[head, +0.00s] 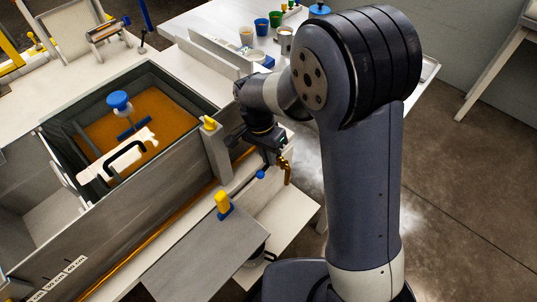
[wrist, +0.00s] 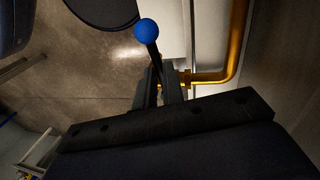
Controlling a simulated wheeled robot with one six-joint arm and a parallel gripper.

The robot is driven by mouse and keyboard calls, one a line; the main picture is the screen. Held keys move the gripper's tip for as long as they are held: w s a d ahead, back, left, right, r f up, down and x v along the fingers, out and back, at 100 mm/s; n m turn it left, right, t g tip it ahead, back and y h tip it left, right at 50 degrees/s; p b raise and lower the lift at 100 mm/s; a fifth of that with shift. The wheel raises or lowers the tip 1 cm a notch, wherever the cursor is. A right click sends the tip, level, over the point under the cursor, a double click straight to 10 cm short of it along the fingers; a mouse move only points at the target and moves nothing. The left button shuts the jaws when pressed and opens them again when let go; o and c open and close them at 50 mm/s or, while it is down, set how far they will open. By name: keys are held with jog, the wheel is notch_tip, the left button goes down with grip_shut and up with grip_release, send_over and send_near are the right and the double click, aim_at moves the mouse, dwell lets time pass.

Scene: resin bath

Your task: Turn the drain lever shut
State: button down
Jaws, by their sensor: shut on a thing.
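The drain lever has a black shaft (wrist: 154,58) and a round blue knob (wrist: 147,30). My gripper (wrist: 164,88) is shut on the shaft, with the knob sticking out beyond the fingertips. The shaft's lower end is hidden between my fingers. A brass drain pipe (wrist: 212,77) runs right from beside my fingers and bends upward. In the head view my gripper (head: 273,158) is at the tub's outer right side. The blue knob (head: 261,174) shows below it and the brass pipe end (head: 287,170) to its right. I cannot tell the valve's exact position.
The resin bath (head: 180,84) holds orange resin, a blue-topped tool (head: 120,101) and a pale piece with a black handle (head: 125,155). A yellow-handled clamp (head: 222,205) stands near the grey panel (head: 205,255). Cups (head: 262,27) stand on the back table. Open floor lies right.

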jog(key=c, duration=1.5)
grip_release()
notch_tip(320, 180, up, 10)
